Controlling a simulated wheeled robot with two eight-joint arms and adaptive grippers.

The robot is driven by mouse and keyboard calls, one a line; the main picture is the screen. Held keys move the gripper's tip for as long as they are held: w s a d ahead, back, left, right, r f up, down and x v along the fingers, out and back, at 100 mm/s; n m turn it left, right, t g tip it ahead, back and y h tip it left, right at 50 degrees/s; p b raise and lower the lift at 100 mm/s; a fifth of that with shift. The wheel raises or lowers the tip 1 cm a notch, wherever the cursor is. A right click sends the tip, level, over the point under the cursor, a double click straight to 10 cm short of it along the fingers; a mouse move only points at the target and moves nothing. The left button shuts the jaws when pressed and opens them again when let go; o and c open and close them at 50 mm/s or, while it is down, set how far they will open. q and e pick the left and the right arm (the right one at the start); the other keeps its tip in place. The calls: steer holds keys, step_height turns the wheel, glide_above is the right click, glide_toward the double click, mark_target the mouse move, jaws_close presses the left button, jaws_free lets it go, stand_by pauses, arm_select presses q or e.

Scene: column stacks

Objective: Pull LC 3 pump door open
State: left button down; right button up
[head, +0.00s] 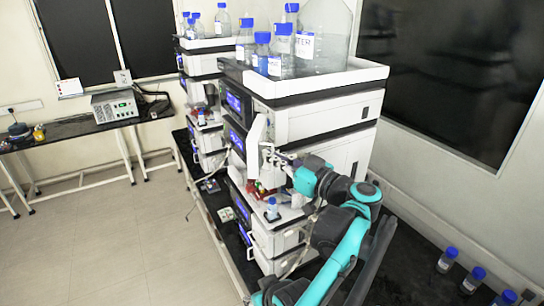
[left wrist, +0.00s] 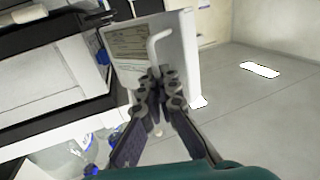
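The LC 3 pump door is a white panel (head: 256,132) at the front of the nearest column stack (head: 310,120) in the head view. It stands swung out from the stack's front. In the left wrist view the door (left wrist: 185,45) carries a printed label and a white bent handle (left wrist: 154,42). My left gripper (head: 268,155) is at the door's lower part. In the left wrist view its fingers (left wrist: 158,78) come together around the handle's lower end, which they hide. My right gripper is not in view.
Blue-capped bottles (head: 282,45) and a big clear bottle (head: 325,35) stand in the white top tray (head: 350,75). A small bottle (head: 272,210) stands below the gripper. More stacks stand behind. Floor (head: 130,230) to the left is clear.

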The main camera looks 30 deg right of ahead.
arm_select(q)
steer(key=c, duration=2)
jaws_free()
steer(key=shift+r, duration=0.15)
steer(key=shift+w+d, duration=0.1)
steer(key=shift+w, duration=0.05)
steer(key=shift+s, duration=0.25)
steer(key=v, duration=0.7)
steer(key=shift+s, duration=0.15)
